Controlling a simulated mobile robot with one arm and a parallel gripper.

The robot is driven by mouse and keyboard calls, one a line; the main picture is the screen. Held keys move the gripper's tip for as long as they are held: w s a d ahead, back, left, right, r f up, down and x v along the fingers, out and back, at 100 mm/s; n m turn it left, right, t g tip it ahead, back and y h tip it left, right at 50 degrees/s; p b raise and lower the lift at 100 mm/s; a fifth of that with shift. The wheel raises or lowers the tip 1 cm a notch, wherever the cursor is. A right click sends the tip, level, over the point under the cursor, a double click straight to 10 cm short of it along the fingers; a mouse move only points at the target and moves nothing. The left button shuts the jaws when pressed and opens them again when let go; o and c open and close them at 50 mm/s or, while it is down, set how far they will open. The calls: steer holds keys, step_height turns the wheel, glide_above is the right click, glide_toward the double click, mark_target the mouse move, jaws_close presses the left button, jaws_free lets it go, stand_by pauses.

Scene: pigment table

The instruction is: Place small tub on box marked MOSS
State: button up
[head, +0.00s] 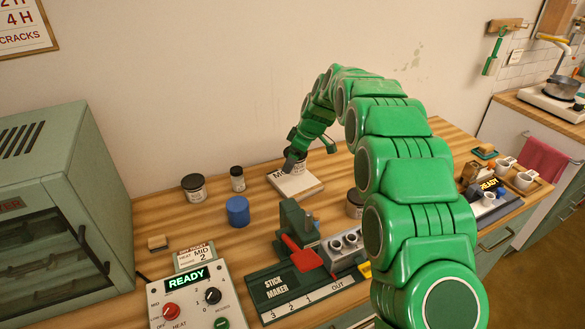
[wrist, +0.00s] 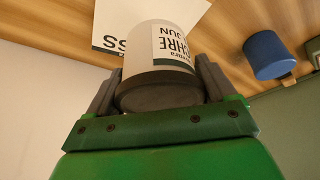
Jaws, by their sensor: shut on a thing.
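My gripper (wrist: 158,78) is shut on a small white tub (wrist: 152,52) with a dark lid and a printed label, one finger on each side. The flat white box (head: 301,187) lies on the wooden table; its lettering is partly covered, and "SS" shows on the box in the wrist view (wrist: 108,32). In the head view my gripper (head: 294,160) points down over the back of the box. The tub is mostly hidden there by the gripper. I cannot tell whether the tub's base touches the box.
A blue pot (head: 237,211), a dark-lidded tub (head: 194,188) and a small dark-lidded jar (head: 237,179) stand left of the box. Another tub (head: 354,203) is to the right, partly behind my arm. The stick maker (head: 300,285) and a control panel (head: 189,300) are in front.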

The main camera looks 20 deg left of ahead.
steer(key=shift+w+a+f, duration=0.25)
steer(key=shift+w+f, duration=0.15)
steer(key=shift+f, duration=0.15)
steer(key=shift+w+a+f, duration=0.2)
steer(key=shift+w+f, duration=0.15)
steer(key=shift+f, duration=1.7)
steer(key=o, duration=1)
steer(key=shift+f, duration=0.15)
steer(key=shift+o, duration=0.2)
steer(key=v, duration=1.1)
steer(key=shift+d+r, duration=0.3)
steer(key=shift+r, duration=0.35)
